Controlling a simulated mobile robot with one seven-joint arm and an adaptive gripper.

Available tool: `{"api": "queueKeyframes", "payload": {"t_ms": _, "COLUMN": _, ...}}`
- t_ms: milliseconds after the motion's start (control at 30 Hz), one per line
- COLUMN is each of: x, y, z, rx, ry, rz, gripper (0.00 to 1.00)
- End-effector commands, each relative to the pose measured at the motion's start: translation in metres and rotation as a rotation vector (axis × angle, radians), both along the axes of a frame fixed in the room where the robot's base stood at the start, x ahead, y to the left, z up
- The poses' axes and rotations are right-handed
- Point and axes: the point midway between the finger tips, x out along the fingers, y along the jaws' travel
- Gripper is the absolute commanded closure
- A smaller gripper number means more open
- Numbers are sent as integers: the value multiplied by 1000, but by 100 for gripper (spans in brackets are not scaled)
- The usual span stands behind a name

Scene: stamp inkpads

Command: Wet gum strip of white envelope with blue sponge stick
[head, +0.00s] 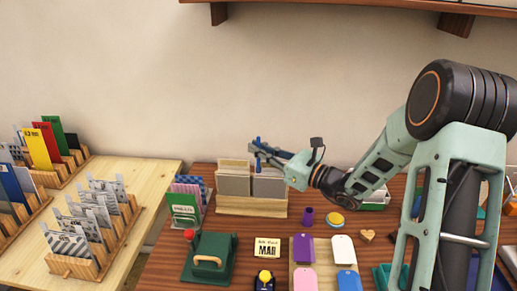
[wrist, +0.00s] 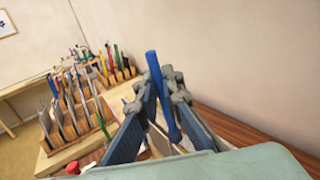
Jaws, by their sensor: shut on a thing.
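My gripper (head: 262,152) is raised above a wooden holder (head: 251,206) at the back of the brown table. It is shut on the blue sponge stick (head: 258,143). In the wrist view the blue stick (wrist: 153,68) stands slightly tilted between the fingers (wrist: 164,88). I cannot make out its sponge end. The holder contains pale and grey upright envelopes or cards (head: 234,184), partly behind my gripper. I cannot tell which one is the white envelope, and no gum strip is clear.
A green box with a handle (head: 209,258) stands front left of the holder. A purple cup (head: 307,216), a yellow-topped round pad (head: 335,219) and coloured tags, including a white one (head: 342,249), lie to the right. Card racks (head: 95,243) fill the left table.

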Motion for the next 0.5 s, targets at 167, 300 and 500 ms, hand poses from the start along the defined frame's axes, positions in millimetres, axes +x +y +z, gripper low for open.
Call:
{"api": "queueKeyframes", "payload": {"t_ms": 167, "x": 1, "y": 0, "z": 0, "rx": 0, "ry": 0, "rz": 0, "gripper": 100}}
{"api": "queueKeyframes", "payload": {"t_ms": 300, "x": 3, "y": 0, "z": 0, "rx": 0, "ry": 0, "rz": 0, "gripper": 100}}
{"api": "queueKeyframes", "payload": {"t_ms": 500, "x": 5, "y": 0, "z": 0, "rx": 1, "ry": 1, "rz": 1, "gripper": 100}}
